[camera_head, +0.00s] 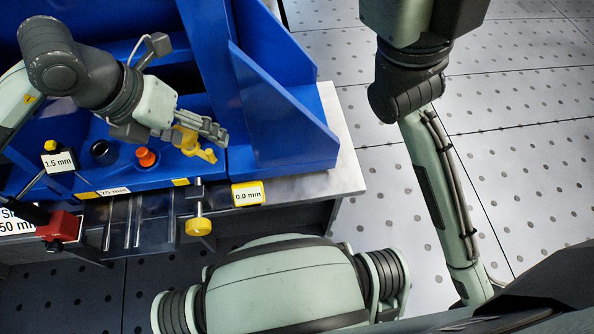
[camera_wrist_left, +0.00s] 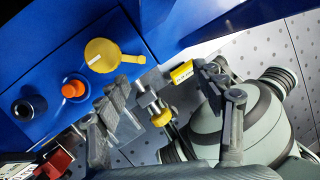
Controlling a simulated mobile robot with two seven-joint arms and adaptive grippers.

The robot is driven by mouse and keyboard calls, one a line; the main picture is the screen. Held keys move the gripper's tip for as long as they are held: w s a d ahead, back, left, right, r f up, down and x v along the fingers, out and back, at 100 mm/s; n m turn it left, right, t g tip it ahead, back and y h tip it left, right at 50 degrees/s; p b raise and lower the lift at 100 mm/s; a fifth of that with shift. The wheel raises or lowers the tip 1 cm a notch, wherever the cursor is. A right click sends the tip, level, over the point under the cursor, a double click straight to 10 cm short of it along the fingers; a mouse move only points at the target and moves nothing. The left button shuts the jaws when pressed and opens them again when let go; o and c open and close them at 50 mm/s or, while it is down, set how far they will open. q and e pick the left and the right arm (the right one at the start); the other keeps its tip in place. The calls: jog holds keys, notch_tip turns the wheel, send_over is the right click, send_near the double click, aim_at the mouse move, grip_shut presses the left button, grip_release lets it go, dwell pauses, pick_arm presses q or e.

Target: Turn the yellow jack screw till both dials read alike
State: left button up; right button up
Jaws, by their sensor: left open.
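A yellow knob (camera_head: 198,226), which looks like the jack screw, hangs at the bench's front edge below a metal shaft; it also shows in the left wrist view (camera_wrist_left: 160,118). One dial (camera_head: 57,161) at the left reads 1.5 mm. The other dial (camera_head: 248,194), yellow-framed at the front edge, reads 0.0 mm; its face is seen at a slant in the left wrist view (camera_wrist_left: 181,73). My left gripper (camera_head: 212,130) is open and empty, above the blue fixture and behind the knob, not touching it. My right gripper is out of view.
A yellow round piece with a handle (camera_wrist_left: 103,55), an orange knob (camera_head: 146,157) and a black cup (camera_head: 102,151) stand on the blue fixture. A tall blue wall (camera_head: 270,105) rises right of my gripper. A red block (camera_head: 60,228) is at the left front.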

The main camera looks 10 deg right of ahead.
pick_arm(q)
jog(key=s+d+r+m+g+h+b, duration=0.1)
jog(key=s+d+r+m+g+h, duration=0.2)
jog(key=s+d+r+g+h, duration=0.4)
jog(key=shift+s+d+r+m+h+b, duration=0.3)
jog(key=shift+s+d+r+h+b, duration=0.1)
jog(key=shift+s+d, duration=3.35)
jog(key=shift+s+a, duration=0.2)
jog(key=shift+a, duration=0.05)
